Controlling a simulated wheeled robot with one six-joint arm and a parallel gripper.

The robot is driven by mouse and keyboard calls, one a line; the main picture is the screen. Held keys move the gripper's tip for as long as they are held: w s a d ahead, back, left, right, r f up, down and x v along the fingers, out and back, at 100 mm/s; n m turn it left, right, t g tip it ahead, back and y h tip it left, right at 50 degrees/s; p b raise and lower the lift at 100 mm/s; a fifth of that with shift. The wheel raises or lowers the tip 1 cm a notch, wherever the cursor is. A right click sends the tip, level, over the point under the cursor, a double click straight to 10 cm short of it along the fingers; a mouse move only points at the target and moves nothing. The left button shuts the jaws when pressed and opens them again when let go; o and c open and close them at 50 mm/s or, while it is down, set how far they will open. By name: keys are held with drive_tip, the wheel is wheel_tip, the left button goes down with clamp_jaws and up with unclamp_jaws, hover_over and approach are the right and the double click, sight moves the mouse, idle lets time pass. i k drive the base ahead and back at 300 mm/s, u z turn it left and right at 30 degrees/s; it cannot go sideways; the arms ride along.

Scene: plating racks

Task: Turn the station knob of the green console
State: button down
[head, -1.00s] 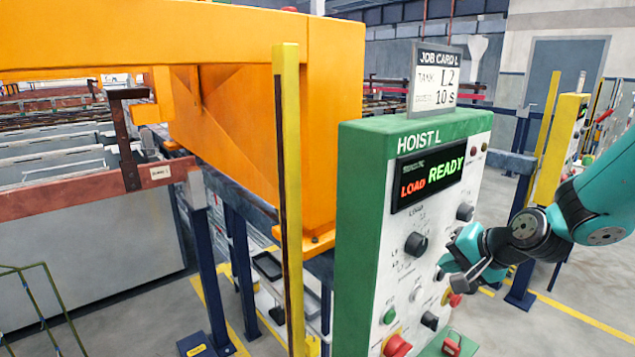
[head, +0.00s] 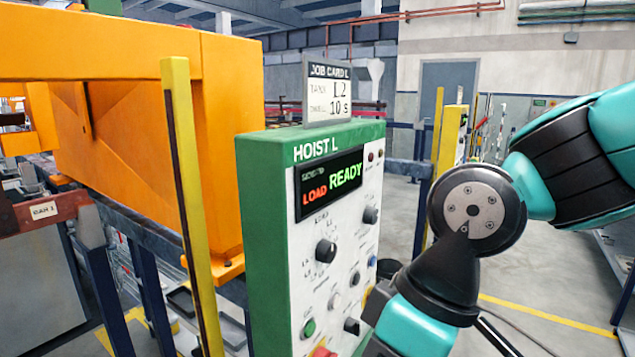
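The green console (head: 266,235), labelled HOIST L, stands upright in the middle of the head view with a white front panel. Its display (head: 329,183) reads LOAD and READY. A large black knob (head: 326,250) with position marks around it sits below the display; this looks like the station knob. A smaller black knob (head: 371,215) is to its upper right. A job card (head: 329,92) on top reads L2 and 10 s. My arm fills the right side, its links in front of the panel's lower right. My gripper is out of view.
A yellow post (head: 187,200) stands left of the console, before the orange hoist frame (head: 225,150). A green button (head: 309,328), a black switch (head: 352,326) and a red button (head: 322,352) are low on the panel. Open floor (head: 540,300) lies to the right.

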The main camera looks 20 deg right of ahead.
sight(325, 252)
drive_tip(key=z, duration=2.1)
drive_tip(key=i, duration=1.1)
drive_tip(key=u, duration=2.85)
